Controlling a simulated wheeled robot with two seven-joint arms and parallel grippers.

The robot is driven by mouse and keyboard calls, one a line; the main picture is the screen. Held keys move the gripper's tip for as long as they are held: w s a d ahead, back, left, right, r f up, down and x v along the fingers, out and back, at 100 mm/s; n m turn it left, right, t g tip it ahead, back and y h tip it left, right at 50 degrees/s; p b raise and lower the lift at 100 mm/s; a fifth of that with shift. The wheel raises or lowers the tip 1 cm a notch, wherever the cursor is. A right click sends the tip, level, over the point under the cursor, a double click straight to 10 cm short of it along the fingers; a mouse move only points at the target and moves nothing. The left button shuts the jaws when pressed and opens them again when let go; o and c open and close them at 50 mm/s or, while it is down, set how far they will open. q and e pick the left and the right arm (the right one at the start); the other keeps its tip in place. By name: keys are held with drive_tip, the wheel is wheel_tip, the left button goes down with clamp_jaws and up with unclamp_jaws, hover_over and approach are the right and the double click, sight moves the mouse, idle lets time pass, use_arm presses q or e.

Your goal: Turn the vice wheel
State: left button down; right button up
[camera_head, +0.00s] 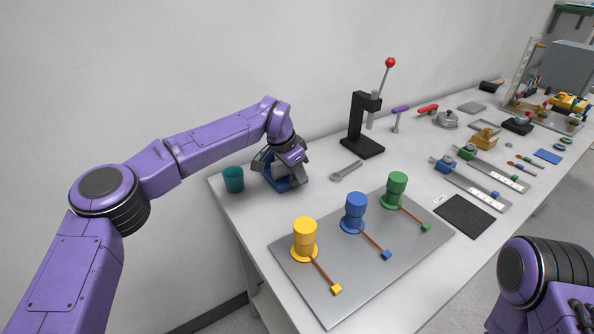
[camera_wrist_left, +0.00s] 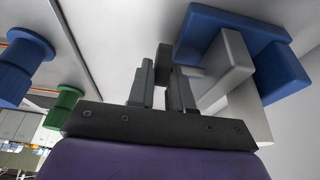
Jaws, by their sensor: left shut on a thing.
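The vice, with a blue base (camera_head: 284,184) and grey jaws, stands at the near left end of the workbench, partly hidden by my left gripper (camera_head: 279,165). In the left wrist view the blue and grey vice (camera_wrist_left: 285,72) is at the upper right, close beside my fingers. My left gripper (camera_wrist_left: 162,85) is shut on a dark grey part (camera_wrist_left: 163,60) between its fingertips. This looks like part of the vice wheel, but most of the wheel is hidden and its turn angle cannot be told. My right gripper is out of view; only my right arm shows.
A teal cup (camera_head: 233,179) stands just left of the vice. A grey plate (camera_head: 340,290) with yellow, blue and green posts lies in front. More tools fill the bench's far end.

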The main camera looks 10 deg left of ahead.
use_arm(q)
drive_tip(key=p, duration=0.1)
drive_tip(key=g+y+p, duration=0.1)
drive_tip(key=p, duration=0.1)
drive_tip(key=shift+w+d+r, duration=0.1)
drive_tip(key=shift+d+r, duration=0.15)
drive_tip(key=shift+r, duration=0.05)
drive_tip(key=shift+d+f+g+y+p, duration=0.1)
drive_tip(key=shift+f+g+y+p, duration=0.5)
drive_tip(key=shift+g+y+p, duration=0.25)
drive_tip(key=c, duration=1.1)
unclamp_jaws()
drive_tip(key=shift+w, duration=0.1)
wheel_tip(320, 180, up, 5)
drive_tip(key=shift+w+r+b, duration=0.1)
drive_tip(key=shift+r+b, duration=0.1)
drive_tip(key=shift+b, duration=0.25)
wheel_tip(320, 180, up, 5)
drive_tip(key=p, duration=0.2)
drive_tip(key=shift+p, duration=0.4)
